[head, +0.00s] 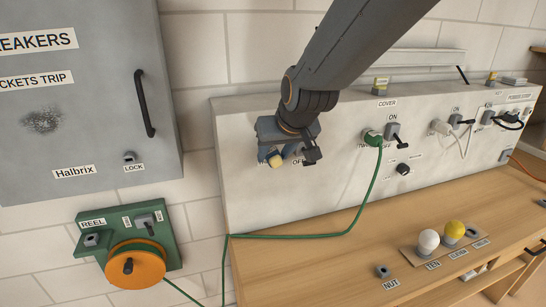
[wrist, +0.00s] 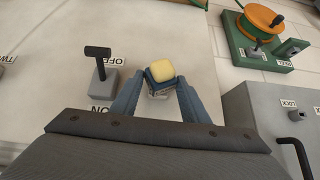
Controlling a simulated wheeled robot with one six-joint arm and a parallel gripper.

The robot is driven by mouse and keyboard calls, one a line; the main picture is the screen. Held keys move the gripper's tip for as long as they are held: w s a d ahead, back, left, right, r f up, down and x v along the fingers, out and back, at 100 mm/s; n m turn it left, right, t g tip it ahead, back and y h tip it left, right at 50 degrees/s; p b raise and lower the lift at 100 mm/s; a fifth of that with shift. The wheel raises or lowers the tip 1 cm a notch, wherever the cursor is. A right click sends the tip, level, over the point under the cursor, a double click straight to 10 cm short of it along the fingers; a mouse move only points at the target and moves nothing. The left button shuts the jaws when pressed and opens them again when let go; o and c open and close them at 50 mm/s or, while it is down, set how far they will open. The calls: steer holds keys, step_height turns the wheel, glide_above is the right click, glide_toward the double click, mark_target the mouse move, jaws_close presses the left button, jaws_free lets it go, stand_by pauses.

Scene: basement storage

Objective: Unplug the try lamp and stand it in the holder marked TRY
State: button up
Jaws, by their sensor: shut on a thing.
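My gripper (head: 290,155) is at the left part of the grey wall panel, beside a switch lettered ON and OFF. The lamp's yellow top also shows in the head view (head: 275,160). A grey part shows behind it; I cannot tell whether the lamp is still seated. On the bench, a board (head: 442,250) has a white bulb, a yellow bulb and a dark empty ring holder (head: 472,233).
The switch lever (wrist: 100,68) stands close beside my finger. A green plug (head: 373,138) with a green cord (head: 330,236) is to the right. A reel (head: 135,265) and a grey breaker cabinet (head: 90,120) are left. The bench's left part (head: 290,275) is clear.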

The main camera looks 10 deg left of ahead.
steer(key=shift+w+a, duration=0.2)
steer(key=shift+w, duration=0.1)
stand_by(0.4)
steer(key=o, duration=1.4)
steer(key=shift+w, duration=0.1)
steer(key=shift+c, duration=0.2)
steer(key=s+d+r+p, duration=0.1)
steer(key=s+d+r, duration=0.1)
steer(key=s+d, duration=0.2)
steer(key=s, duration=0.2)
steer(key=shift+s+r+p, duration=0.15)
steer(key=shift+s+p, duration=0.25)
steer(key=shift+d, duration=0.2)
